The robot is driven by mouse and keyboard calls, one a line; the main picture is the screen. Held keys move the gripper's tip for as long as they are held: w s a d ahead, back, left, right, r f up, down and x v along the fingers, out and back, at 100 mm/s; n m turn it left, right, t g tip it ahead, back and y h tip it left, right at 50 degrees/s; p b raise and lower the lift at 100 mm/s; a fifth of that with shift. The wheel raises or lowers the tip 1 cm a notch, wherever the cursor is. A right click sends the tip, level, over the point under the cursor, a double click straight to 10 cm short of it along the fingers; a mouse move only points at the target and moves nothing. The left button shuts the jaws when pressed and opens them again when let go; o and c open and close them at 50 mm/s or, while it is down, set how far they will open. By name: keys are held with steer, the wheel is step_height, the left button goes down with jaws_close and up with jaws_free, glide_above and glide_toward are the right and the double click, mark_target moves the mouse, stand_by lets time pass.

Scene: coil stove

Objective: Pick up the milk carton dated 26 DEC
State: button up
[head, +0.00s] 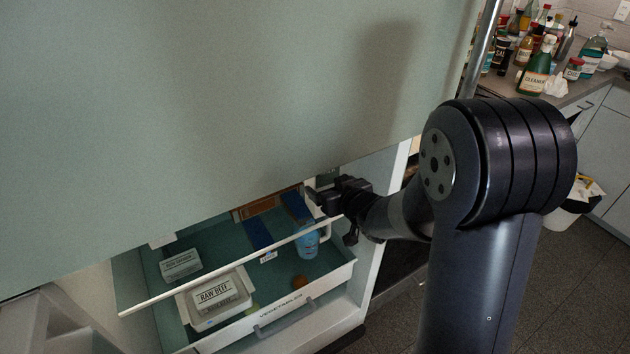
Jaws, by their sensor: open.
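My gripper (318,199) reaches into the opened fridge at its right side. It is small and dark in the head view, and nothing shows held in it. No date of 26 DEC is readable on anything, and I cannot tell which item is the milk carton. A dark blue, box-like item (257,233) and another dark blue item (296,206) stand towards the back, the second just left of my gripper. A light blue jug-like container (307,243) is below my gripper. The large pale door panel hides the upper inside of the fridge.
A white shelf edge (190,284) crosses the opening above a drawer labelled VEGETABLES (282,317). A RAW BEEF tub (214,293), another grey tub (181,264) and an orange round item (299,282) sit lower. The pale panel (200,130) overhangs. Bottles crowd the counter (590,88) at right.

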steer(key=shift+o, duration=0.4)
steer(key=shift+w+f, duration=0.2)
steer(key=shift+w, duration=0.25)
steer(key=shift+p+x, duration=0.6)
steer(key=shift+x, duration=2)
steer(key=shift+c, duration=0.5)
steer(key=c, duration=1.6)
steer(key=shift+r, duration=0.1)
steer(key=shift+c, duration=0.3)
